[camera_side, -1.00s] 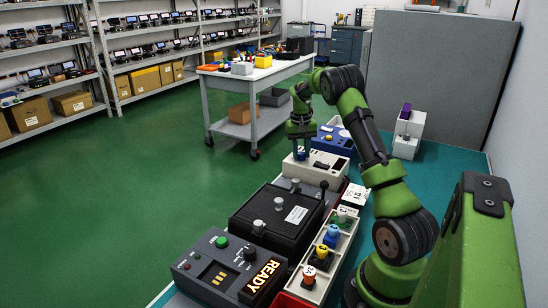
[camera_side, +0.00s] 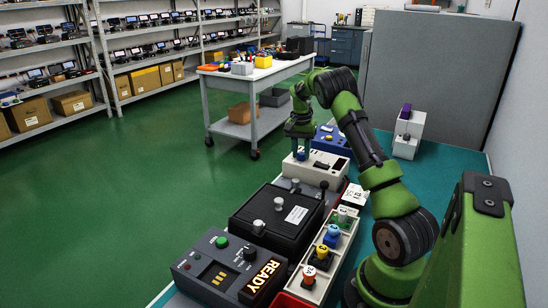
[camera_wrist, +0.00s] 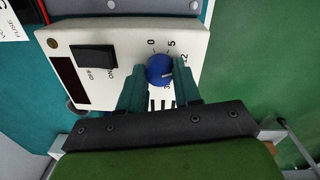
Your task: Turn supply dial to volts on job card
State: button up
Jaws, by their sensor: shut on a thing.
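The supply is a cream box in the side view (camera_side: 309,172) and in the wrist view (camera_wrist: 110,80). Its round blue dial (camera_wrist: 159,70) has a pale pointer line and sits beside printed marks; I read 0, 5 and what looks like 12, with others hidden behind my fingers. My gripper (camera_wrist: 160,74) is shut on the dial, one finger on each side. In the side view my gripper (camera_side: 301,147) is over the supply's far-left part. I cannot tell exactly which mark the pointer meets. No readable job card is in view.
A black rocker switch (camera_wrist: 95,58) and a dark, blank display window (camera_wrist: 69,82) are on the supply's face. In the side view a black lidded fixture (camera_side: 262,222), a unit reading READY (camera_side: 215,275) and a tray of coloured knobs (camera_side: 310,290) stand nearer.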

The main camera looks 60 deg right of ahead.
aim_at(299, 153)
jog(key=o, duration=1.1)
jog(key=shift+c, duration=0.2)
jog(key=shift+r, duration=0.1)
notch_tip(299, 153, up, 17)
jog(key=shift+w, duration=0.4)
jog(key=shift+a, duration=0.1)
